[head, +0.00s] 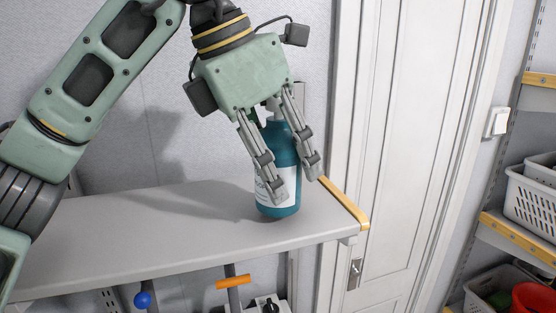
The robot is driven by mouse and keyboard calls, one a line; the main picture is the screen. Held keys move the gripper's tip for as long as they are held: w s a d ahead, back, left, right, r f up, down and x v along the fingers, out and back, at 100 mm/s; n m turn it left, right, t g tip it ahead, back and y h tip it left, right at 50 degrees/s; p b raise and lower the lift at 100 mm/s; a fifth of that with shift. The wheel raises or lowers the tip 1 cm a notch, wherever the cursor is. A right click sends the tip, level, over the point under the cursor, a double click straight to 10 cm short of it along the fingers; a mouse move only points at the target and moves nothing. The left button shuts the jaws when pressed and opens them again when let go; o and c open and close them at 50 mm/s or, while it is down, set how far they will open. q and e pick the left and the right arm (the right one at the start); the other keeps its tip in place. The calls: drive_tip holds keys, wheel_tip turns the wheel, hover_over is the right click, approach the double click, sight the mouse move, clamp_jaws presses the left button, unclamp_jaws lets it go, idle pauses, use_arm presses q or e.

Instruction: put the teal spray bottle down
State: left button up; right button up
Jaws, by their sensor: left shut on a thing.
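The teal spray bottle (285,150) stands about upright at the right end of a grey shelf (170,240). It has a white label, and its top is partly hidden behind my gripper. Its base appears to be on or just above the shelf surface; I cannot tell whether it touches. My left gripper (295,182) comes down from above with its fingers on either side of the bottle and is shut on it. My right gripper is not in view.
The shelf ends in a yellow edge strip (344,203) just right of the bottle. A white door (400,130) stands beyond it. Racks with a white basket (532,200) and a red container (532,298) are at the right. The shelf left of the bottle is clear.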

use_arm(q)
drive_tip(key=shift+w+a+f, duration=0.1)
drive_tip(key=shift+f, duration=0.3)
drive_tip(key=shift+w+f, duration=0.1)
drive_tip(key=shift+f, duration=0.15)
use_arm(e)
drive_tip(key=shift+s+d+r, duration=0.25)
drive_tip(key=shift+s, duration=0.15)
use_arm(q)
drive_tip(key=o, duration=1.3)
drive_tip(key=shift+c, duration=0.2)
drive_tip(key=shift+o, duration=1)
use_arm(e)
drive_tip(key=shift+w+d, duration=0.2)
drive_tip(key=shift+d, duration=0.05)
